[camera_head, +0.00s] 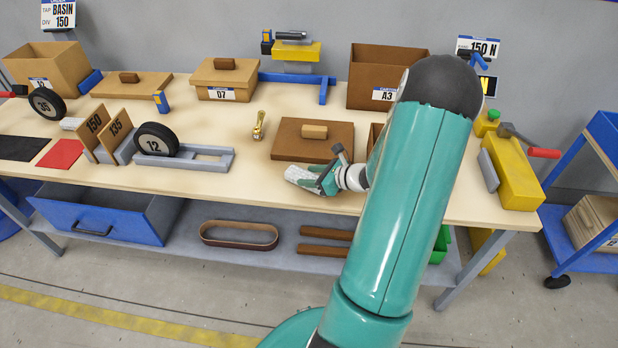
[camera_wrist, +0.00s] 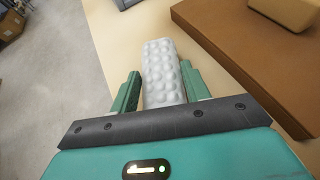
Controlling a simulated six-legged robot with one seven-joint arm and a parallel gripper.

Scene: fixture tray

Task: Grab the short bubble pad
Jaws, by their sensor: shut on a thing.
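The short bubble pad (camera_wrist: 162,75) is a pale grey-white block with a bumpy surface. In the wrist view it sits between the two green fingers of my gripper (camera_wrist: 162,88), which is shut on it. In the head view the pad (camera_head: 300,176) shows at the front edge of the workbench, left of my gripper (camera_head: 318,180). My gripper hides part of the pad there. I cannot tell whether the pad still touches the bench top.
A brown lidded board (camera_head: 290,146) lies just behind my gripper. A brass valve (camera_head: 259,125) and a grey frame (camera_head: 205,164) with a black wheel (camera_head: 156,140) stand to the left. A yellow vise-like block (camera_head: 513,180) is at the right. The bench front edge is close.

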